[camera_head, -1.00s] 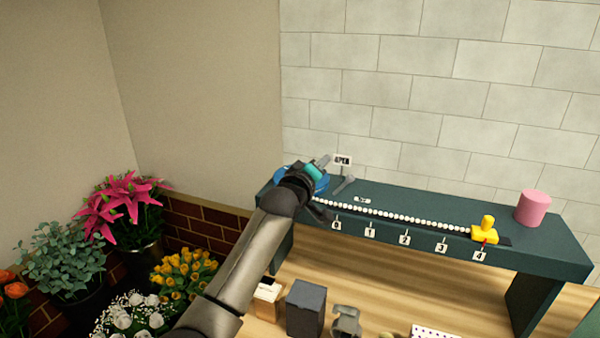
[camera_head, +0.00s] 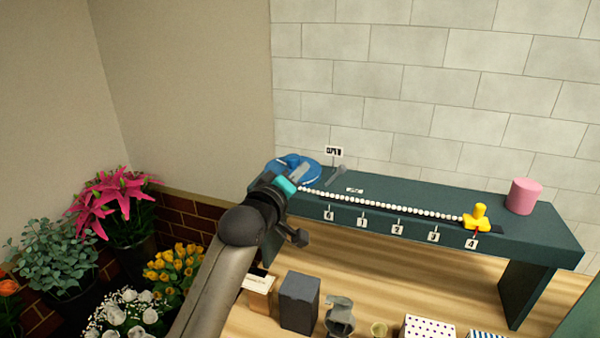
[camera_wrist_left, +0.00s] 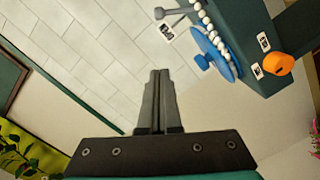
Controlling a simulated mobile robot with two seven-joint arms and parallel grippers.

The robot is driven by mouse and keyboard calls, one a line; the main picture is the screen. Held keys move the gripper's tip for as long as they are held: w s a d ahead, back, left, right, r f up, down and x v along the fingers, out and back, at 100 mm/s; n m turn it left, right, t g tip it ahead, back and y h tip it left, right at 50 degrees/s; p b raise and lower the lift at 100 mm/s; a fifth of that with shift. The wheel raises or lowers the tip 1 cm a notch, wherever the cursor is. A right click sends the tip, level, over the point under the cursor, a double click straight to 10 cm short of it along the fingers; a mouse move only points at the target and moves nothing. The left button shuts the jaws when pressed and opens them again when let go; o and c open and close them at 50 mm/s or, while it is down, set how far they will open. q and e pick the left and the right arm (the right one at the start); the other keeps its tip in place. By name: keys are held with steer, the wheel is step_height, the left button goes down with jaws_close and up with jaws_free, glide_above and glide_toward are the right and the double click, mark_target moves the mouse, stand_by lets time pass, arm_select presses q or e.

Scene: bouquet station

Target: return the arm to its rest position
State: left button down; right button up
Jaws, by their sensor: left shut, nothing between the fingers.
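My left arm comes in from the bottom left in the head view. Its gripper (camera_head: 286,186) is in front of the left end of the dark green shelf, near the blue disc (camera_head: 312,176). In the left wrist view the two dark fingers (camera_wrist_left: 158,78) are together with nothing between them. They point toward the pale wall, and the blue disc (camera_wrist_left: 212,55) is to their right, apart from them. In the head view the fingers are hard to make out. My right gripper is not in view.
The green shelf (camera_head: 400,192) carries a white bead row (camera_head: 400,207), a yellow slider (camera_head: 478,217) by label 4 and a pink cylinder (camera_head: 524,195). An orange knob (camera_wrist_left: 279,64) is by the shelf. Flowers (camera_head: 125,205) stand left; boxes (camera_head: 300,300) stand below.

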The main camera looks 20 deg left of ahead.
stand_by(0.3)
arm_select(q)
steer(key=s+d+f+m+g, duration=0.35)
steer(key=s+f, duration=0.45)
steer(key=f, duration=0.4)
steer(key=s+d+f+m+g, duration=0.1)
steer(key=s+f+m+g, duration=0.25)
steer(key=s, duration=0.55)
steer(key=s+d+f+m+g, duration=0.1)
steer(key=s+f+m+g, duration=0.15)
steer(key=s+f, duration=0.45)
steer(key=s+d+f+m+g, duration=0.2)
steer(key=s+f+m+g, duration=0.15)
steer(key=s, duration=0.75)
step_height(320, 180, down, 32)
steer(key=s+g+b, duration=0.2)
steer(key=s+b, duration=0.1)
steer(key=b, duration=0.7)
steer(key=s+a+f+b, duration=0.1)
steer(key=s+f+b, duration=0.3)
steer(key=s+f, duration=0.3)
steer(key=s+a+f+g+b, duration=0.1)
steer(key=s+f+b, duration=0.4)
steer(key=f, duration=1)
steer(key=s+a, duration=0.1)
steer(key=s, duration=0.2)
steer(key=shift+f+b, duration=0.3)
steer(key=shift+f, duration=0.1)
